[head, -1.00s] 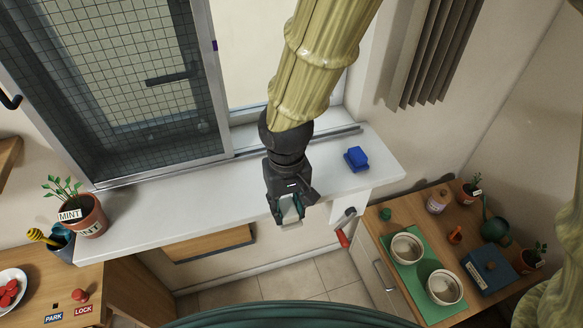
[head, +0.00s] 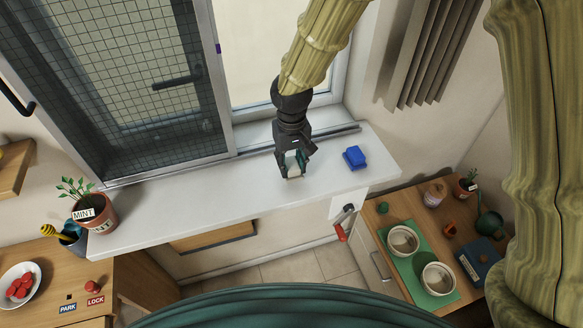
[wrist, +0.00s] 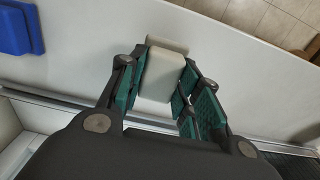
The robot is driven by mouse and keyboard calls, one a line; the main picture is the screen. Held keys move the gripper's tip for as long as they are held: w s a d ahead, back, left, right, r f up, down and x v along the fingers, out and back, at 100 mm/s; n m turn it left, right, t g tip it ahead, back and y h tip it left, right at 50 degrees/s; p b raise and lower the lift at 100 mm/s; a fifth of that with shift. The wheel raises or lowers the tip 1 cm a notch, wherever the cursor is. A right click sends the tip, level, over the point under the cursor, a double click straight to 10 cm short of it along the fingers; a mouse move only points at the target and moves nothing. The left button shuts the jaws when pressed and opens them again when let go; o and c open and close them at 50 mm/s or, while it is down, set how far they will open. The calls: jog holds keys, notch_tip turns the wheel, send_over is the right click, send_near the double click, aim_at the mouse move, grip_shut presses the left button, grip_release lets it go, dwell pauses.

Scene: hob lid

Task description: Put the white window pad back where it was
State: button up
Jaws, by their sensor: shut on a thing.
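My gripper (head: 294,163) is over the white window sill, left of the blue pad. It is shut on the white window pad (wrist: 164,72), a pale block between the green finger pads in the wrist view. In the head view only a small part of the white pad (head: 293,171) shows below the fingers. The pad is low over the sill (head: 190,190); I cannot tell whether it touches it.
A blue block (head: 355,157) sits on the sill to the right, and also shows in the wrist view (wrist: 20,27). The window track (head: 335,131) runs behind. A mint pot (head: 95,214) stands at the sill's left end. A red-handled crank (head: 342,230) hangs below the sill. The sill's middle-left is clear.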

aim_at(291, 170)
jog(key=shift+f+p, duration=0.8)
jog(key=shift+f, duration=0.95)
jog(key=shift+f, duration=0.1)
jog(key=o, duration=0.9)
jog(key=shift+r+b, duration=1.7)
jog(key=shift+r, duration=4.4)
